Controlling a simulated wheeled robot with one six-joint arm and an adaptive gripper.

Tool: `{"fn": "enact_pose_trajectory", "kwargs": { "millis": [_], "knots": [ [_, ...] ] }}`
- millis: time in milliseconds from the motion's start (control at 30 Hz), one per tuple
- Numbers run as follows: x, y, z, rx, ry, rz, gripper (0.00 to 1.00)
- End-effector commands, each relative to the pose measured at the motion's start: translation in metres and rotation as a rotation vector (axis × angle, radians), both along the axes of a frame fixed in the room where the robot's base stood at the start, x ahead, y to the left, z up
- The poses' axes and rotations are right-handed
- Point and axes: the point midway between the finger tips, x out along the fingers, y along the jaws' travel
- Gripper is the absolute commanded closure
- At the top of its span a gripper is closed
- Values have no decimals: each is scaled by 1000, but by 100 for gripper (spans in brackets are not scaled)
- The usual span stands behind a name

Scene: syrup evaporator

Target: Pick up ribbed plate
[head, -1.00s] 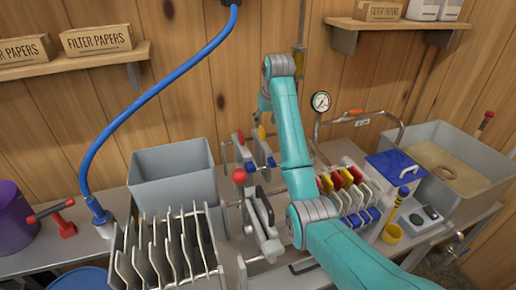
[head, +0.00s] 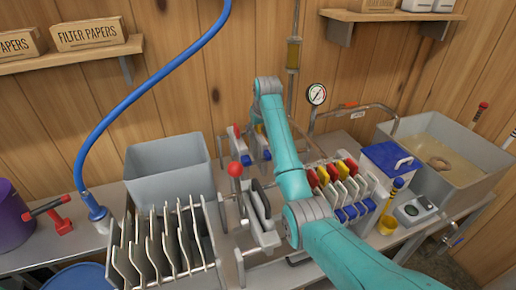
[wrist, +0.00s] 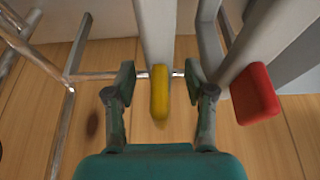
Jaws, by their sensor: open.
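In the wrist view my gripper (wrist: 160,85) is open. A grey plate (wrist: 155,35) with a yellow handle (wrist: 159,92) stands between its two fingers, with a gap on both sides. A second plate with a red handle (wrist: 256,93) is just right of the right finger. No ribs show on either plate at this angle, so I cannot tell which is the ribbed plate. In the head view a yellow-handled plate (head: 261,129) and a red-handled plate (head: 237,131) stand at the back of the press, partly behind my arm. My gripper is hidden there.
More red- and yellow-handled plates (head: 333,173) stand right of my arm. A rack of pale plates (head: 165,240) is at front left, beside a grey bin (head: 168,172). A red-knobbed lever (head: 235,170), gauge (head: 316,95) and metal rails are close by.

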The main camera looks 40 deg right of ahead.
Motion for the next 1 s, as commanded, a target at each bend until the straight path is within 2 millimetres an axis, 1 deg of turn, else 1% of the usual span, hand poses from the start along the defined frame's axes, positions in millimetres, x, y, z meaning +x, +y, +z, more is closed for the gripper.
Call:
{"fn": "enact_pose_trajectory", "kwargs": {
  "millis": [200, 267, 300, 367, 400, 433, 833, 933, 1000],
  "knots": [
    [0, 0, -1, 0, 0, 0, 46],
    [0, 0, 0, 0, 0, 0, 61],
    [0, 0, 0, 0, 0, 0, 71],
    [0, 0, 0, 0, 0, 0, 86],
    [0, 0, -1, 0, 0, 0, 96],
    [0, 0, -1, 0, 0, 0, 100],
    [1, 0, 3, -1, -3, 0, 100],
    [1, 0, 9, -1, -4, 0, 100],
    [1, 0, 17, -1, -4, 0, 100]
  ]
}}
